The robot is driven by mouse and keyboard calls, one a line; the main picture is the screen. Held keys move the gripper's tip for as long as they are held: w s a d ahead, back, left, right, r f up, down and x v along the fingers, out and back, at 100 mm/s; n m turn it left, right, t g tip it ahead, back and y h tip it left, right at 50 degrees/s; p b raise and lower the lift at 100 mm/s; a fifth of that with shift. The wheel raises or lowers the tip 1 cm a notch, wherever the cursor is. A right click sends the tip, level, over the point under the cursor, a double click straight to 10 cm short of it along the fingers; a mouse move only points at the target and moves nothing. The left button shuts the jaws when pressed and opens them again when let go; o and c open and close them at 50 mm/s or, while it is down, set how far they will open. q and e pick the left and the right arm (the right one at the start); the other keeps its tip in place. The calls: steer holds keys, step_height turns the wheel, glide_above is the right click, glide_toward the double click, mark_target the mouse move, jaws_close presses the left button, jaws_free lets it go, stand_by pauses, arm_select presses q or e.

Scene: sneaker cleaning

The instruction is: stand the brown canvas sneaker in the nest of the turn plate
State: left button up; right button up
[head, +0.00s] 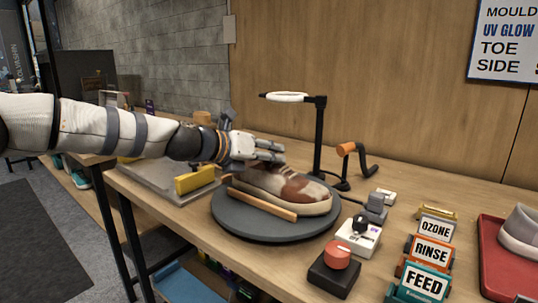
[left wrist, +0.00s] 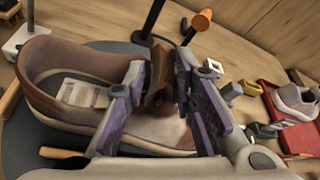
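The brown canvas sneaker (head: 285,190), brown with pale patches and a light sole, stands upright on the dark round turn plate (head: 235,222), toe to the right. A wooden strip (head: 262,203) of the nest runs along its near side. My left gripper (head: 272,151) is just above the sneaker's lacing area. In the left wrist view its two purple-padded fingers (left wrist: 163,100) are spread apart, with brown upper between and below them; whether they touch is unclear. The sneaker's open collar (left wrist: 80,75) shows beside them; its toe is partly hidden. My right gripper is not in view.
A black lamp stand (head: 319,140) and an orange-handled crank (head: 350,152) stand behind the plate. A red button box (head: 335,270), a switch box (head: 358,238) and labelled blocks (head: 430,250) are at right. A red tray (head: 490,265) holds a grey shoe.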

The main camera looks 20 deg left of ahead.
arm_select(q)
steer(key=shift+o, duration=0.5)
steer(key=shift+r, duration=0.15)
steer(key=shift+s+a+r, duration=0.15)
steer(key=shift+s+r, duration=0.05)
steer(key=p+v, duration=0.3)
steer(key=v, duration=0.8)
steer(key=shift+s+a, duration=0.15)
steer(key=shift+s, duration=0.05)
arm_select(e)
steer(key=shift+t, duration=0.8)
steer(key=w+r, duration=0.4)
arm_select(q)
steer(key=shift+f, duration=0.1)
